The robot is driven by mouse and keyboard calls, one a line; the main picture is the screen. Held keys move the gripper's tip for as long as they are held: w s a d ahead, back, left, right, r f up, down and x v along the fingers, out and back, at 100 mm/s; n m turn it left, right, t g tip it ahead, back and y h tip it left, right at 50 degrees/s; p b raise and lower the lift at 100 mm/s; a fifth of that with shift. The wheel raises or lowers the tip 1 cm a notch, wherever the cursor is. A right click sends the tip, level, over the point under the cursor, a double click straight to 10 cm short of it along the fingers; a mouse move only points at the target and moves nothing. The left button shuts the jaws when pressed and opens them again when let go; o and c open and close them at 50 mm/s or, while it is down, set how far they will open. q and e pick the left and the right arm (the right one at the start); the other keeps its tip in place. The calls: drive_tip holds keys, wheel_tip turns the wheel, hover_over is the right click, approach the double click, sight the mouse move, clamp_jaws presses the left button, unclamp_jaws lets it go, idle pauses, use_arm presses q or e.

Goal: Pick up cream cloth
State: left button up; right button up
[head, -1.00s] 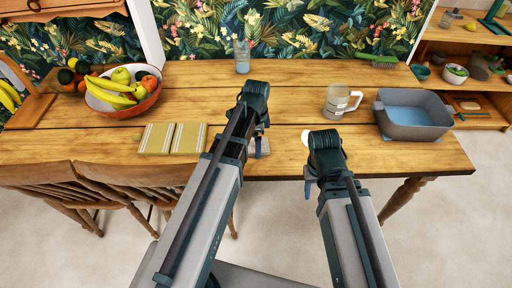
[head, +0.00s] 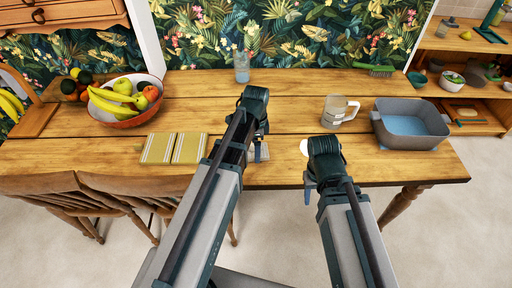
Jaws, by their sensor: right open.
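Two folded yellow-green cloths with cream stripes (head: 173,148) lie side by side near the front edge of the wooden table (head: 290,105). No plain cream cloth can be made out clearly. My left gripper (head: 258,152) is over the table's front part, right of the striped cloths and apart from them. A small pale thing shows partly behind it. Its jaws are mostly hidden by my arm. My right gripper (head: 308,186) is open at the table's front edge. A white rounded thing (head: 304,147) shows partly behind it; what it is cannot be told.
A fruit bowl (head: 122,118) stands at the left, a glass (head: 242,67) at the back. A mug (head: 339,112), a grey basin (head: 410,138) and a green brush (head: 374,70) are at the right. Chairs (head: 60,190) stand at the front left. Shelves (head: 470,50) are far right.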

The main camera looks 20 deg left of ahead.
use_arm(q)
drive_tip(key=shift+r+p, duration=0.55)
drive_tip(key=shift+r, duration=0.4)
drive_tip(key=s+d, duration=0.1)
drive_tip(key=d, duration=0.4)
drive_tip(key=s+d, duration=0.2)
drive_tip(key=d, duration=0.3)
drive_tip(key=s+d, duration=0.1)
drive_tip(key=d, duration=0.4)
drive_tip(key=shift+s+d+r+p, duration=0.2)
drive_tip(key=shift+r+p, duration=0.1)
drive_tip(key=shift+r, duration=0.05)
use_arm(e)
wheel_tip(320, 180, up, 3)
drive_tip(key=shift+f, duration=0.15)
